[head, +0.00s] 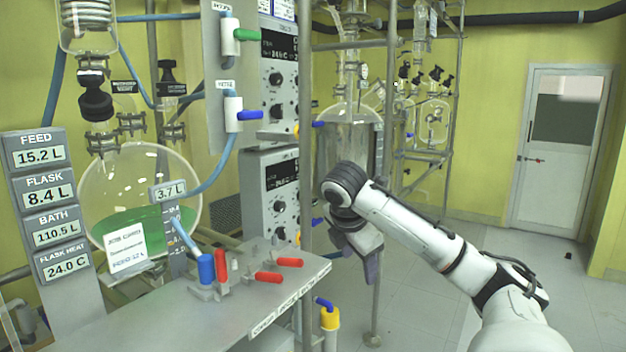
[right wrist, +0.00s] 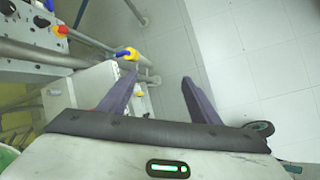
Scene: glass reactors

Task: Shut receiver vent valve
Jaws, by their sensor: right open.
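Small valves with lever handles sit on the grey bench panel. Two red handles (head: 268,277) (head: 289,262) lie flat, and another red handle (head: 221,266) stands upright beside an upright blue one (head: 207,268). A yellow valve body with a blue lever (head: 329,318) is below the panel's right end; it also shows in the right wrist view (right wrist: 128,53). The panel lettering is too small to tell which valve is the receiver vent. My right gripper (head: 372,270) is open and empty, pointing down right of the panel. My left gripper is not in view.
A large round flask (head: 140,200) with green liquid stands behind the panel. A vertical steel post (head: 306,180) rises by the panel's right end. A glass vessel (head: 348,135) in a frame is behind my right arm.

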